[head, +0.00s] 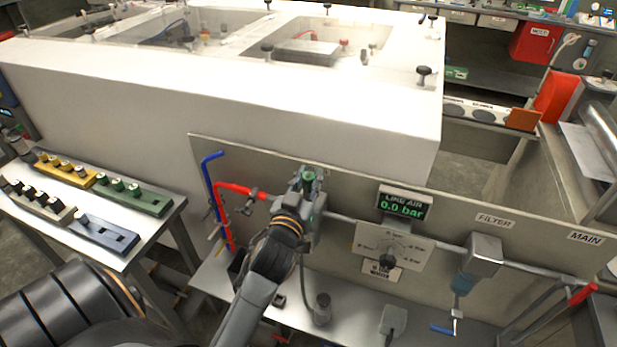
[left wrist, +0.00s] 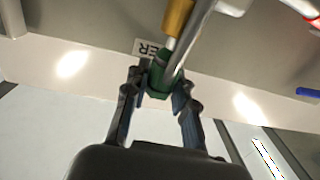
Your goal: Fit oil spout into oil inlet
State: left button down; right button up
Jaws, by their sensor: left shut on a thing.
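My left gripper (head: 308,196) is at the panel, near the end of the red pipe. In the left wrist view its two fingers (left wrist: 158,92) are closed around a green piece (left wrist: 160,80), which I take to be the oil spout. The green top (head: 308,176) also shows in the head view. A gold cylinder (left wrist: 177,15) and a slanting metal tube (left wrist: 188,38) lie beyond the green piece, close to it; I cannot tell how they join. The oil inlet cannot be made out; the gripper and arm hide that part of the panel. My right gripper is not in view.
The grey panel (head: 340,262) carries a red pipe (head: 240,188), a blue pipe (head: 207,175), a pressure display (head: 404,204) reading 0.0 bar and a filter (head: 484,257). A white glovebox (head: 220,95) stands behind. A side table (head: 150,232) at left holds coloured racks.

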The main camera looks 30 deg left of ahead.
pick_arm(q)
jog(key=shift+f+b, duration=0.3)
jog(key=shift+f, duration=0.3)
jog(key=c, duration=1)
grip_release()
jog(key=v, duration=0.7)
jog(key=shift+s+d, duration=0.1)
jog(key=shift+s, duration=0.15)
